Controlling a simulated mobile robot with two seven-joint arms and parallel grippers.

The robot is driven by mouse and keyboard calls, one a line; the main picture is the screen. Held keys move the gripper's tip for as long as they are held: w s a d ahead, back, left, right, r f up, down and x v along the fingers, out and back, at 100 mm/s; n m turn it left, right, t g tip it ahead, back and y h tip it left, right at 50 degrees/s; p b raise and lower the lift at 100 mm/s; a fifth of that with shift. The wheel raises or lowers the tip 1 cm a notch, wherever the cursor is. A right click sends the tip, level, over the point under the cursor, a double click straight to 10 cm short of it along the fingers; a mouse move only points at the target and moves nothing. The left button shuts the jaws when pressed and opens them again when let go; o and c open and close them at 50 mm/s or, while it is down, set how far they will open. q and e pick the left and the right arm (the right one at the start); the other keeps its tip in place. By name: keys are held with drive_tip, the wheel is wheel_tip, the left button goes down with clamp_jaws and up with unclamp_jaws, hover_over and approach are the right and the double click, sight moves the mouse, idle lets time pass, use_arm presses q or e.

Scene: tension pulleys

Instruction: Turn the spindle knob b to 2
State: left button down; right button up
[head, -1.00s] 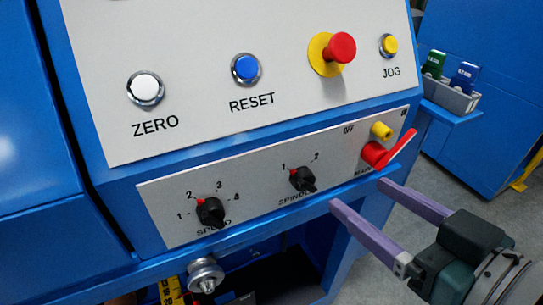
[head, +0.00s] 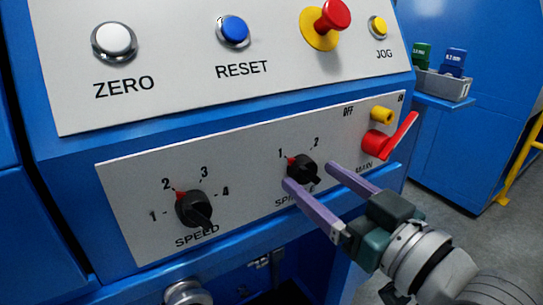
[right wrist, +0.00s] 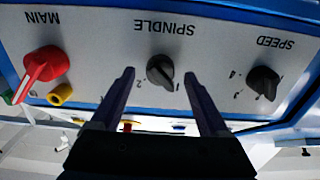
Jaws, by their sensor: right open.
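The spindle knob (head: 302,163) is black with a red mark that points at 1. It sits on the lower grey panel (head: 240,172), above the partly covered SPINDLE label. My right gripper (head: 309,174) is open, with its two purple fingers reaching up from the lower right, one tip on each side of the knob. In the right wrist view, where the panel is upside down, the spindle knob (right wrist: 160,71) shows between the open fingertips (right wrist: 158,75) with a gap on both sides. I cannot tell how deep the tips reach around it. My left gripper is not in view.
The speed knob (head: 193,209) is left of the spindle knob, its red mark near 2. The red main switch (head: 385,143) and a yellow button (head: 382,115) are close on the right. A blue ledge runs below the panel.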

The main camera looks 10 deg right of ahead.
drive_tip(key=shift+w+a, duration=0.25)
drive_tip(key=shift+w, duration=0.35)
clamp_jaws()
